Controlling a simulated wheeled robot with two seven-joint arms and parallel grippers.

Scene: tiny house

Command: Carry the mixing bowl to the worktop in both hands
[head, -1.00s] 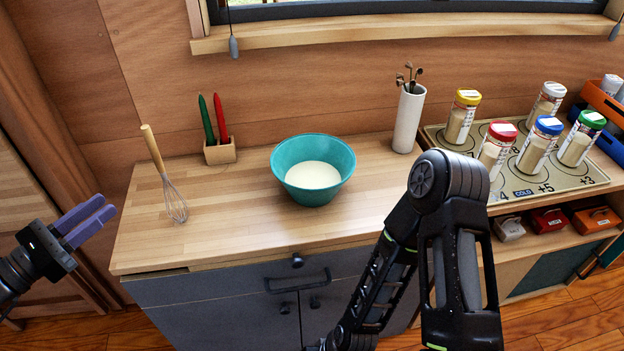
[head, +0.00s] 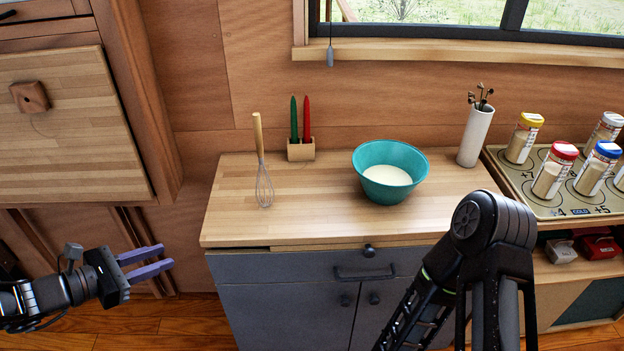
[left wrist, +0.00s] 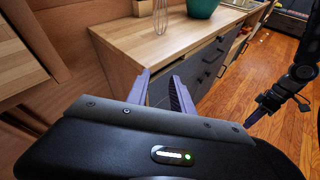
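The teal mixing bowl (head: 408,192) stands upright on the wooden worktop (head: 310,215), with pale cream contents (head: 388,175) inside. Its lower part also shows at the top of the left wrist view (left wrist: 201,8). My left gripper (head: 160,258) is open and empty, left of the cabinet and below worktop height, well apart from the bowl. Its two purple fingers stand apart in the left wrist view (left wrist: 160,88). My right arm (head: 480,240) rises in front of the worktop, right of the bowl.
A whisk (head: 263,175) stands left of the bowl. A holder with green and red candles (head: 301,150) is behind. A white utensil vase (head: 475,137) and a tray of spice jars (head: 535,207) are to the right. Clear worktop lies between whisk and bowl.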

